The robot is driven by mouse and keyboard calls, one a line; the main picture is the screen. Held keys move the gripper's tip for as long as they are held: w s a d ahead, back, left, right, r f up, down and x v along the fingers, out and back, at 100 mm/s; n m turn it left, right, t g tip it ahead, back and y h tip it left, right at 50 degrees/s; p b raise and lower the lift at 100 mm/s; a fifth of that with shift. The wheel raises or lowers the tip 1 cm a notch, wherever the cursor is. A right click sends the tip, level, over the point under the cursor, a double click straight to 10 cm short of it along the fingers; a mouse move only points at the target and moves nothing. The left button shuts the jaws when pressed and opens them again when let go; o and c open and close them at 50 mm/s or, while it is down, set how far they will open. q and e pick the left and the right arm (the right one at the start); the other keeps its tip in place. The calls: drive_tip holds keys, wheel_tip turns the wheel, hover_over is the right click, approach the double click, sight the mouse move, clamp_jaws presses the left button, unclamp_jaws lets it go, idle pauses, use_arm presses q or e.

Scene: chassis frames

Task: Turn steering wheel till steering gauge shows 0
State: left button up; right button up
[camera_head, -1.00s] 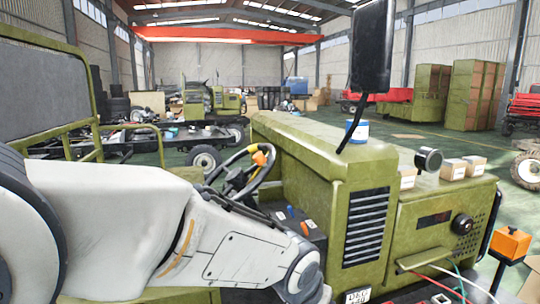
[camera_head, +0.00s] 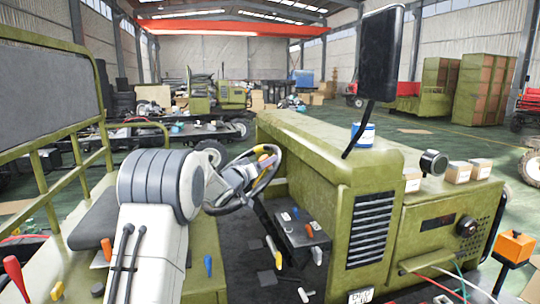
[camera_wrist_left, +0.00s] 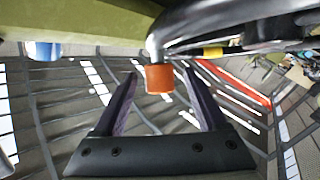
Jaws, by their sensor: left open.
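The steering wheel (camera_head: 269,178) has a dark rim with a yellow patch and stands left of the green hood in the head view. Its rim (camera_wrist_left: 240,28) crosses the top of the left wrist view, and an orange knob (camera_wrist_left: 159,80) hangs from it. My left gripper (camera_wrist_left: 160,75) is open, with the knob between its two fingers and no clear grip on it. In the head view my left arm partly hides the wheel. A round black gauge-like part (camera_head: 433,163) sits on the hood; I cannot read it or tell if it is the steering gauge.
A black mirror (camera_head: 380,55) on a thin stalk rises beside the hood (camera_head: 330,145). A blue can (camera_head: 364,134) and small boxes (camera_head: 459,172) stand on top of the machine. Coloured levers (camera_head: 208,266) stick up near my arm. A green seat frame (camera_head: 50,170) is at left.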

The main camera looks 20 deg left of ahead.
use_arm(q)
drive_tip(key=shift+w+d+p, duration=0.2)
drive_tip(key=shift+w+p, duration=0.2)
drive_tip(key=shift+w, duration=0.75)
drive_tip(key=shift+w+d+p, duration=0.2)
drive_tip(key=shift+w+p, duration=0.2)
drive_tip(key=shift+w, duration=0.75)
clamp_jaws()
